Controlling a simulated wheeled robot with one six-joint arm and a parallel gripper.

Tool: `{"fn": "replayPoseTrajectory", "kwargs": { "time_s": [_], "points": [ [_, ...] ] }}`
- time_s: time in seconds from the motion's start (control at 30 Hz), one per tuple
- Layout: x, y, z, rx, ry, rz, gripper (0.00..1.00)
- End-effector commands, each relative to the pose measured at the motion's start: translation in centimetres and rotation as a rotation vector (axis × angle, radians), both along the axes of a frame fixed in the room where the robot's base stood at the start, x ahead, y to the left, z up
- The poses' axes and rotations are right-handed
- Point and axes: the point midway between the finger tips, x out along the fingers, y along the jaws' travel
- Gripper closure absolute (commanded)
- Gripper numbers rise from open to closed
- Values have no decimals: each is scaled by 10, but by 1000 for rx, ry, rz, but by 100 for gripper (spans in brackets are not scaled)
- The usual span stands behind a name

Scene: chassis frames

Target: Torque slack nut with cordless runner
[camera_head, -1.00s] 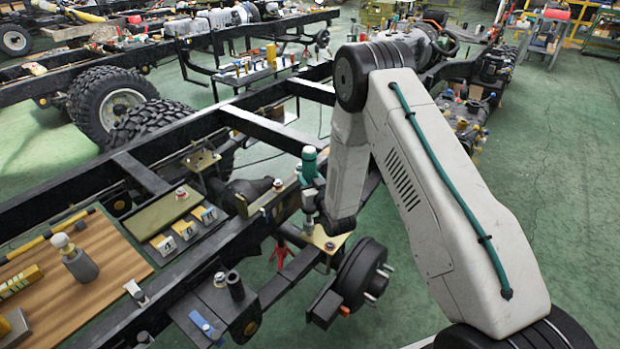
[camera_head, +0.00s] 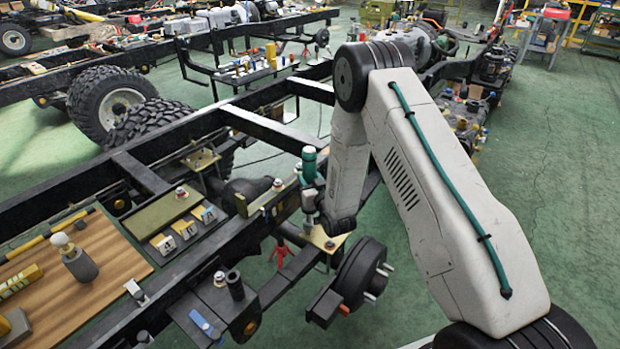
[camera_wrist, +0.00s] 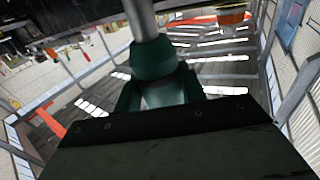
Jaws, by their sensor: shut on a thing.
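The cordless runner (camera_head: 309,168), with a teal body and a grey lower part, stands upright beside the end of my arm in the head view. My gripper (camera_head: 318,203) is shut on it, though the fingers are mostly hidden by the tool and my wrist. The wrist view shows the runner's teal collar and grey shaft (camera_wrist: 152,58) close up. The runner's lower end is just over a tan plate (camera_head: 325,241) on the chassis rail. A small nut-like piece (camera_head: 330,244) shows on that plate. I cannot tell whether the runner touches any nut.
A dark hub with studs (camera_head: 361,273) sits right of the tan plate. Numbered tags (camera_head: 184,229) and an olive tray (camera_head: 160,215) lie left, near a wooden board (camera_head: 108,250). Black chassis rails (camera_head: 180,262) run around the tool. Green floor is open at right.

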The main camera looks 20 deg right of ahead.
Motion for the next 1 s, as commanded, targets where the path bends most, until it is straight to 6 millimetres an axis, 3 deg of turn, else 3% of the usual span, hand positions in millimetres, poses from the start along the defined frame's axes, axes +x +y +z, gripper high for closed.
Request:
{"fn": "replayPoseTrajectory", "kwargs": {
  "time_s": [1.0],
  "points": [
    [1, 0, -10, 1, -5, 0, 100]
  ]
}}
